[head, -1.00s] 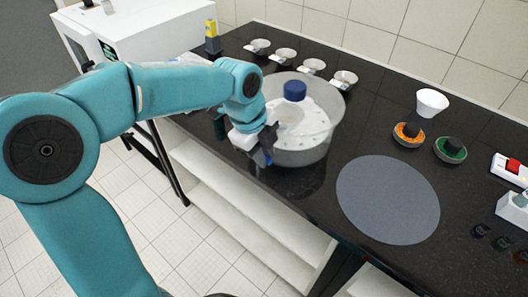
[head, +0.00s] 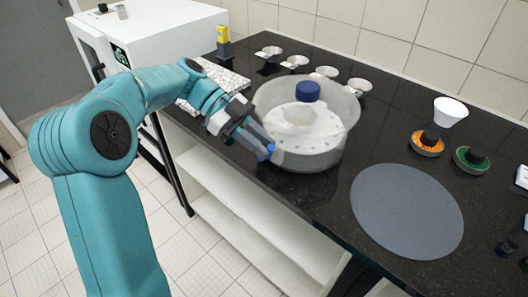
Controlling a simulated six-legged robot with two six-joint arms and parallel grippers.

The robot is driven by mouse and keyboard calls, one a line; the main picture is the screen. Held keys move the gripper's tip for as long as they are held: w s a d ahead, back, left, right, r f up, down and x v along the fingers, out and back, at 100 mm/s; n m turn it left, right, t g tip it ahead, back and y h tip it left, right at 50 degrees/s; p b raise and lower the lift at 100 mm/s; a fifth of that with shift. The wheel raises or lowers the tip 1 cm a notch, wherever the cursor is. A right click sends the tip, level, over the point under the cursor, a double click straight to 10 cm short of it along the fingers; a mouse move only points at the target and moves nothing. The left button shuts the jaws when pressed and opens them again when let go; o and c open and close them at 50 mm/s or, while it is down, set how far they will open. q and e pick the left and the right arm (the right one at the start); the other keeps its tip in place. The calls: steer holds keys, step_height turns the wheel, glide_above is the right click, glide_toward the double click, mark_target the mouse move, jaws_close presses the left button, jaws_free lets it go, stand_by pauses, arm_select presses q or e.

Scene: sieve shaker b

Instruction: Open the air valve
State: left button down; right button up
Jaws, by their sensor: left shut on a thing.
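My left gripper (head: 257,142) is shut at the front-left side of a round, see-through vessel (head: 335,140) with a white inner part and a dark blue cap (head: 307,91). A small bright blue part (head: 269,151) shows at its fingertips, low beside the vessel wall. The fingers hide most of it, and I cannot tell for sure that it is the air valve's handle. Whether the fingers touch the vessel is unclear. My right gripper is not in view.
Several small metal dishes (head: 296,62) line the back of the black bench (head: 385,135). A grey round mat (head: 407,211) lies right of the vessel. Orange (head: 427,145) and green (head: 472,160) rings and a white funnel (head: 451,112) stand at right. A white cabinet (head: 165,45) stands at left.

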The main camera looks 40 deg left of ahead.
arm_select(q)
steer(key=shift+a+f+n+h+b, duration=0.15)
steer(key=shift+a+h+b, duration=0.2)
steer(key=shift+h+b, duration=0.45)
steer(key=shift+a+f+n+h+b, duration=0.15)
steer(key=shift+a+h+b, duration=0.3)
steer(key=shift+h, duration=0.45)
steer(key=shift+d+r, duration=0.1)
steer(key=c, duration=1.3)
jaws_free()
steer(key=shift+c, duration=0.2)
